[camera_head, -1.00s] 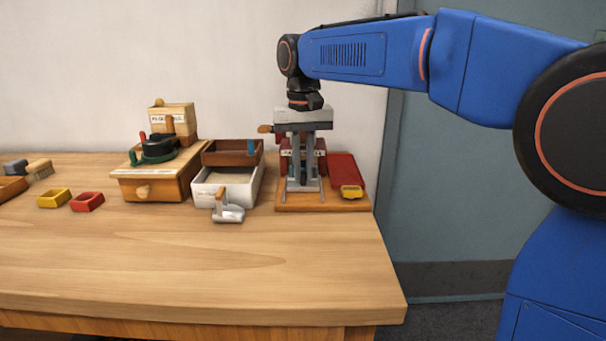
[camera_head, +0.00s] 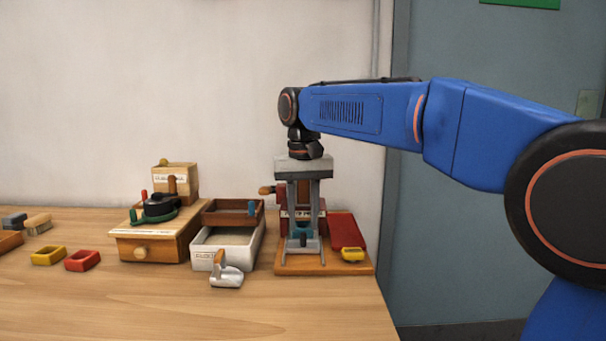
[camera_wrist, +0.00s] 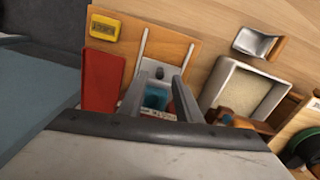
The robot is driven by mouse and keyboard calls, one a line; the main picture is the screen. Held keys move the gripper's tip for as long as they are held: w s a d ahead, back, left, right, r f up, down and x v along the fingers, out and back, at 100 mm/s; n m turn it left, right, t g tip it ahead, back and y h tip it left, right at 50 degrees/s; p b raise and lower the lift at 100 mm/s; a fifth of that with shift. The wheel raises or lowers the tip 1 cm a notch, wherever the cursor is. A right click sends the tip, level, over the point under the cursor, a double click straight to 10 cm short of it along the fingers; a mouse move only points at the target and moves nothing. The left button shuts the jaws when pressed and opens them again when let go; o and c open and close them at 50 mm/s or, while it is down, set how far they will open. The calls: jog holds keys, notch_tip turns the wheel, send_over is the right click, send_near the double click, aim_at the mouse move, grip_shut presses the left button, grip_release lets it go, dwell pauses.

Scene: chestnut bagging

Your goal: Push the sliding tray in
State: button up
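My gripper (camera_head: 303,238) points down over the orange wooden base (camera_head: 350,267) of a red device (camera_head: 322,214). Its two grey fingers are apart in the wrist view (camera_wrist: 160,88). A blue cup-like part (camera_wrist: 155,99) shows between them; I cannot tell whether the fingers touch it. A grey sliding piece with a dark knob (camera_wrist: 160,72), which looks like the sliding tray, lies between two pale rails (camera_wrist: 142,45) on the base. The palm and fingers hide much of the device.
A red chute (camera_head: 346,231) and yellow box (camera_head: 352,254) stand right of the device. Left are a white tray (camera_head: 202,262), a metal scoop (camera_head: 228,276), a brown tray (camera_head: 223,217) and a wooden box (camera_head: 180,248). The table front is clear.

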notch_tip(320, 180, up, 14)
jog(key=shift+r, duration=0.2)
dwell(0.4)
